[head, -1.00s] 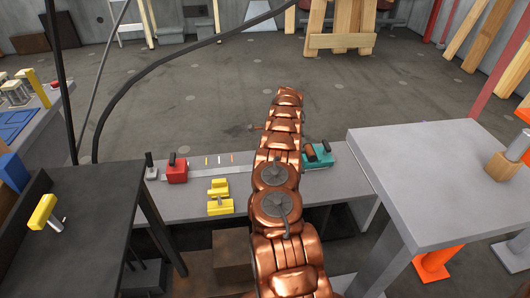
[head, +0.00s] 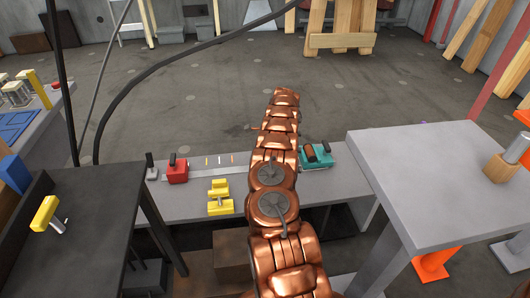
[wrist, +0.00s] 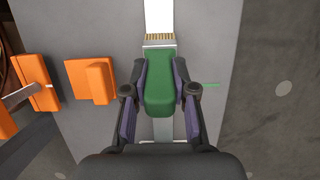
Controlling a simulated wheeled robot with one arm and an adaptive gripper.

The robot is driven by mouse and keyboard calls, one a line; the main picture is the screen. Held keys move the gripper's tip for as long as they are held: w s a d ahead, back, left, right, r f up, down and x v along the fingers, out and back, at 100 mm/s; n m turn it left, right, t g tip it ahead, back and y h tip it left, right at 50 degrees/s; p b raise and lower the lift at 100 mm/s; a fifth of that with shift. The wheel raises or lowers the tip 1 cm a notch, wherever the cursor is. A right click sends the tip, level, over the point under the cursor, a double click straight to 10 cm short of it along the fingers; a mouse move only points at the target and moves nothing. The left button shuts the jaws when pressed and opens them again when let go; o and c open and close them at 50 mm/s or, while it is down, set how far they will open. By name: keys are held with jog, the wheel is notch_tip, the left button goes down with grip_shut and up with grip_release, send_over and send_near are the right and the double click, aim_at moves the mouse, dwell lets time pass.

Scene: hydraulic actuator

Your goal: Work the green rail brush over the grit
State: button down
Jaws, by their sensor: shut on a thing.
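The green rail brush (wrist: 160,85) is between the two fingers of my gripper (wrist: 160,100) in the wrist view, and the fingers are shut on its green body. Its tan bristles (wrist: 160,38) show at the far end, across the pale metal rail (wrist: 160,14). The rail runs beneath the brush, and a short part shows again below it. In the head view the rail (head: 208,172) lies along the grey bench, and my copper arm hides the brush and gripper. I cannot make out any grit on the rail.
Orange blocks (wrist: 89,82) stand left of the rail in the wrist view. In the head view, a red block (head: 177,172) is near the rail's left end, a teal block (head: 316,157) right of my arm, and a yellow piece (head: 219,198) in front.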

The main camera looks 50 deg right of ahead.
jog(key=shift+s+d+f, duration=0.15)
jog(key=shift+s+d, duration=0.55)
jog(key=shift+d, duration=0.25)
jog(key=shift+w+a, duration=0.7)
jog(key=shift+a, duration=0.25)
jog(key=shift+d, duration=0.1)
jog(key=shift+s+d, duration=0.3)
jog(key=shift+d, duration=0.05)
jog(key=shift+s+d, duration=0.4)
jog(key=shift+d, duration=0.1)
jog(key=shift+w+a, duration=0.35)
jog(key=shift+a, duration=0.15)
